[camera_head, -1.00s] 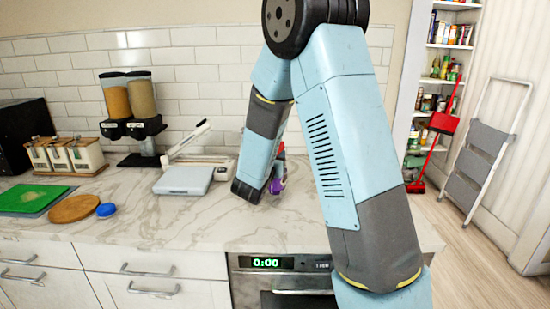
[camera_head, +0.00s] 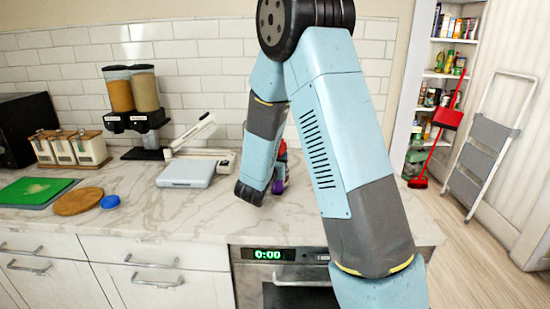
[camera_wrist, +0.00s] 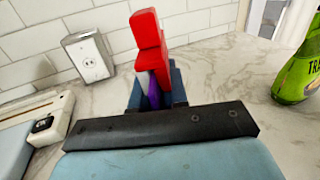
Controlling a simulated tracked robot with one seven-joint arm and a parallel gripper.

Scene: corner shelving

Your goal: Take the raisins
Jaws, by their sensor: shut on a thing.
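A red and purple item (camera_wrist: 150,45) stands up between the fingers of my gripper (camera_wrist: 155,92) in the wrist view. Its upper part is red and a purple part shows lower down, between the fingers. No label on it can be read, so I cannot tell for sure that it is the raisins. My gripper is shut on it. In the head view the purple part (camera_head: 279,186) shows just right of my dark wrist, low over the marble counter. My arm hides much of it, and I cannot tell whether it touches the counter.
A green labelled container (camera_wrist: 299,70) stands to the right in the wrist view. A white scale-like device (camera_head: 187,173), twin dispensers (camera_head: 131,95), white canisters (camera_head: 72,148) and a green board (camera_head: 35,191) lie left.

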